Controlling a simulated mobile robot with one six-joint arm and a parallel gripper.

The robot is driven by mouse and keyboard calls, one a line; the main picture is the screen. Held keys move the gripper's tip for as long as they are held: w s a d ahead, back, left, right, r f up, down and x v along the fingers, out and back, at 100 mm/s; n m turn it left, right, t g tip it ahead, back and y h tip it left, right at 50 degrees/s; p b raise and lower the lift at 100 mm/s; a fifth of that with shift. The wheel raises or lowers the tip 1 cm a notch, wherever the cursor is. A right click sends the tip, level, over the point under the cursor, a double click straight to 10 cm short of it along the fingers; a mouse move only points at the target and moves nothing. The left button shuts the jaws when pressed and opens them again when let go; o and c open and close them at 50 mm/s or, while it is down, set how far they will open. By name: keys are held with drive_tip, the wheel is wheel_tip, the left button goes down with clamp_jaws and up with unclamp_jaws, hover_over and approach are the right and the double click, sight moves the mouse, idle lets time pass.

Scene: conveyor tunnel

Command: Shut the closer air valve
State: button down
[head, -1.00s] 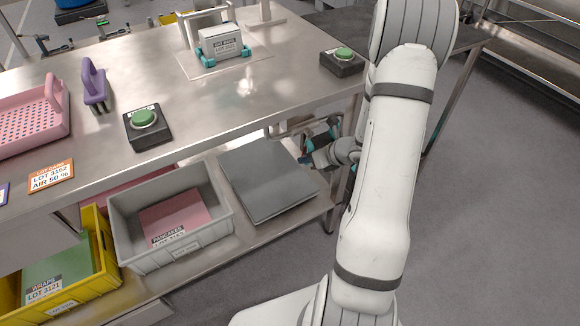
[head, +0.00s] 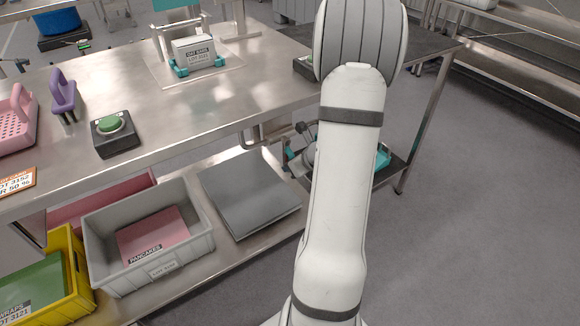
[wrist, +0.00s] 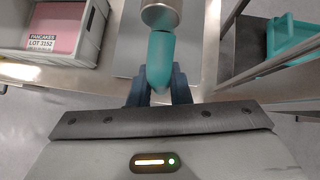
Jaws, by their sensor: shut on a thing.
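In the wrist view, a teal handle (wrist: 160,62) points down from a round metal end (wrist: 160,13). I take it for the valve's handle. The dark blue fingers of my gripper (wrist: 160,92) are shut on it, one on each side. In the head view my white arm reaches down past the table's right end and hides most of my gripper. Only small grey and teal parts show left of the arm, under the tabletop.
The steel table (head: 210,100) carries a green button box (head: 115,133), a purple-handled tool (head: 63,92) and a boxed item (head: 194,53). Below stand a grey crate (head: 97,260), a yellow crate (head: 80,275) and a grey slab (head: 245,190). Open floor lies at right.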

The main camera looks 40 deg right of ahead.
drive_tip(key=c, duration=1.3)
unclamp_jaws()
drive_tip(key=shift+c, duration=0.2)
drive_tip(key=shift+r, duration=0.1)
drive_tip(key=p+v, duration=0.2)
drive_tip(key=v, duration=0.5)
drive_tip(key=shift+s+r+p, duration=0.15)
drive_tip(key=shift+s+p, duration=0.15)
